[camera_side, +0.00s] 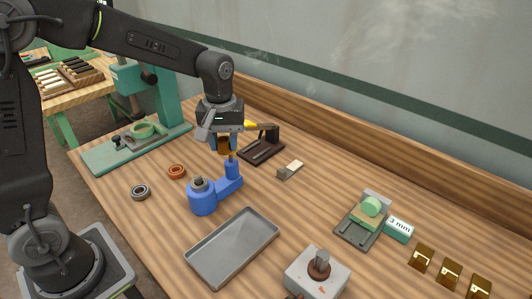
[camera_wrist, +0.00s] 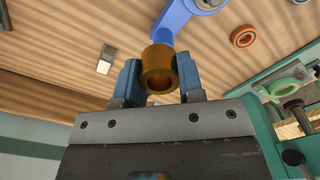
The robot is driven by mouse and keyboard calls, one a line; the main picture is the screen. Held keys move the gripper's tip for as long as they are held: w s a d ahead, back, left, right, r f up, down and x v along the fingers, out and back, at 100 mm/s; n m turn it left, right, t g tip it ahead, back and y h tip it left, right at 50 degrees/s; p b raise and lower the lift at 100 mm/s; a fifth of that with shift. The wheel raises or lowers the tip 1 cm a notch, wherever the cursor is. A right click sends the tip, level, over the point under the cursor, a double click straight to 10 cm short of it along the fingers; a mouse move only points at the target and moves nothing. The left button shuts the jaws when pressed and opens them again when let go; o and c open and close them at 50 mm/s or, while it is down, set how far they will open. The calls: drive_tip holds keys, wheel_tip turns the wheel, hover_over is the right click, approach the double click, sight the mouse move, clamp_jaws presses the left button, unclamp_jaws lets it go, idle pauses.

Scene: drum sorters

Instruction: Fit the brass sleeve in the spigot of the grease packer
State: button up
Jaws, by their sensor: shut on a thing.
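The brass sleeve (camera_wrist: 159,72), a short brown-gold ring, is gripped between the two blue fingers of my gripper (camera_wrist: 160,61) in the wrist view. In the side view the sleeve (camera_side: 224,146) hangs below my gripper (camera_side: 224,141). The blue grease packer (camera_side: 203,202) stands on the bench with a round body, a side arm and an upright spigot (camera_side: 232,168) at the arm's end. The sleeve is directly above or at the spigot's top. I cannot tell whether they touch. The packer's blue arm (camera_wrist: 174,18) shows behind the sleeve in the wrist view.
An orange ring (camera_side: 177,171) and a grey bearing (camera_side: 140,192) lie left of the packer. A grey tray (camera_side: 233,248) lies in front. A dark stand (camera_side: 262,152) is close behind my gripper. A green press (camera_side: 140,140) stands at left.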

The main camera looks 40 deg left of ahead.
drive_tip(key=s+a, duration=0.1)
drive_tip(key=s, duration=0.1)
drive_tip(key=s+a+n, duration=0.1)
drive_tip(key=s, duration=0.1)
drive_tip(key=s+a+r+n, duration=0.1)
drive_tip(key=s, duration=0.1)
drive_tip(key=shift+s+a, duration=0.2)
drive_tip(key=shift+a, duration=0.1)
drive_tip(key=shift+f, duration=2.85)
drive_tip(key=shift+f, duration=1.5)
drive_tip(key=o, duration=1.1)
drive_tip(key=shift+c, duration=0.2)
wheel_tip(320, 180, up, 14)
drive_tip(key=shift+s+d, duration=0.1)
